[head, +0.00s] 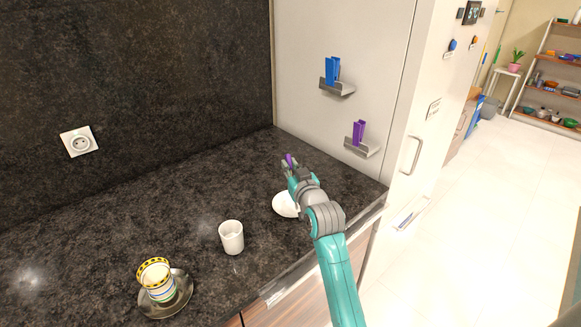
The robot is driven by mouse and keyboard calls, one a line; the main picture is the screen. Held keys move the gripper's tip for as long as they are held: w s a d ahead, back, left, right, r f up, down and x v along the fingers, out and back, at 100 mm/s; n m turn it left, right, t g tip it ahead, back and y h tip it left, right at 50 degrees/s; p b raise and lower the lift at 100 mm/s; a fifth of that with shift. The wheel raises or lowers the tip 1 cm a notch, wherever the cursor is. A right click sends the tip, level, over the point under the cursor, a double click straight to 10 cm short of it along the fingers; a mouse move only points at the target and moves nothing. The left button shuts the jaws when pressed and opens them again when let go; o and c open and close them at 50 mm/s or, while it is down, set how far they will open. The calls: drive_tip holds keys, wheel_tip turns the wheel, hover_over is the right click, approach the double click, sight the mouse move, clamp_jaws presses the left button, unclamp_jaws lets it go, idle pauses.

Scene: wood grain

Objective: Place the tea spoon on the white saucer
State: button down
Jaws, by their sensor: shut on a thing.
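The white saucer (284,205) lies on the dark counter near its right end, partly hidden behind my arm. My gripper (290,168) is just beyond the saucer in the picture and appears to be above the counter. It is shut on a small purple thing, which looks like the tea spoon (289,159). Only a short purple part of it shows at the fingertips; the rest is hidden by the gripper. I cannot tell how high it is held.
A white cup (231,238) stands left of the saucer. A patterned cup (157,279) stands on a metallic saucer (180,297) at the front left. A tall pale cabinet (330,40) with two small holders bounds the counter at right. The back left counter is clear.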

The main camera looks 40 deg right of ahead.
drive_tip(key=shift+f, duration=0.45)
drive_tip(key=c, duration=1.2)
unclamp_jaws()
drive_tip(key=shift+r, duration=0.2)
drive_tip(key=v, duration=1.2)
drive_tip(key=shift+r, duration=0.3)
drive_tip(key=shift+a, duration=0.1)
